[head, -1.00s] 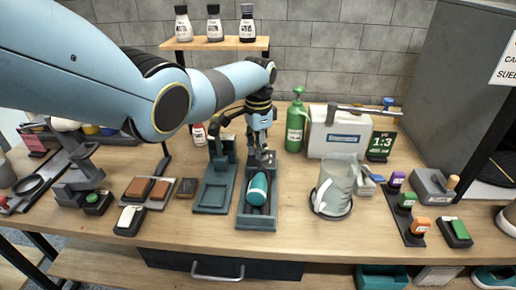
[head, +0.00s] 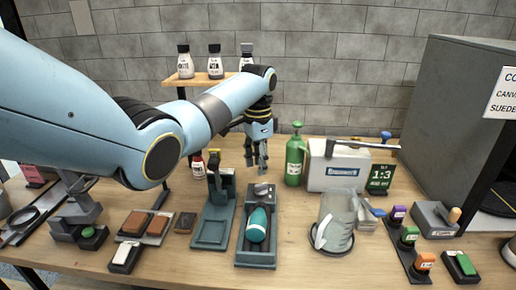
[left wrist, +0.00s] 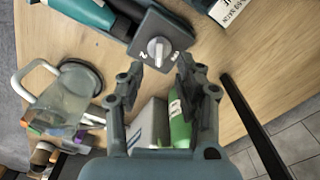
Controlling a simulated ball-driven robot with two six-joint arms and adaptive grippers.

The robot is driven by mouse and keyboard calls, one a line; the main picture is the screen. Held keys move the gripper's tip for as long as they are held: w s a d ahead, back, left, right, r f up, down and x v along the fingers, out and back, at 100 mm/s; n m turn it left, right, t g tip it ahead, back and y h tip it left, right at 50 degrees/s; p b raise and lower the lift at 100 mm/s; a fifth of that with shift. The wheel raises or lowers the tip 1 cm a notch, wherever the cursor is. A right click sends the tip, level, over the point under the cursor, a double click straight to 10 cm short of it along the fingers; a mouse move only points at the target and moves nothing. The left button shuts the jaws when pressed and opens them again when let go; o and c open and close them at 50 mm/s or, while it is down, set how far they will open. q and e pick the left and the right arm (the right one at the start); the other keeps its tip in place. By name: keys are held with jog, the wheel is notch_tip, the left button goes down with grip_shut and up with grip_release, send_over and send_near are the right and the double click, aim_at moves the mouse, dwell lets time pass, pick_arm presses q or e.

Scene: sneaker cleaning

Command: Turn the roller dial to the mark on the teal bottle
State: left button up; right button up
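The teal bottle (head: 257,222) lies in a dark roller cradle (head: 240,259) on the workbench. A light mark shows on its side. The roller dial (head: 263,189) is at the cradle's far end. In the left wrist view, the dial's grey pointer knob (left wrist: 158,51) sits on a dark square plate with numerals, a 2 readable beside it. The teal bottle (left wrist: 88,12) is cut off by that view's top edge. My left gripper (head: 257,167) points down above the dial, apart from it. Its fingers (left wrist: 160,76) are spread and empty. My right gripper is out of view.
A teal stand (head: 212,235) is close left of the cradle. A clear pitcher (head: 335,225) stands to the right. Bare bench lies between the cradle and the pitcher.

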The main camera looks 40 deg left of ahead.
aim_at(258, 185)
pick_arm(q)
notch_tip(258, 185, up, 5)
jog(key=shift+r, duration=0.15)
dwell(0.6)
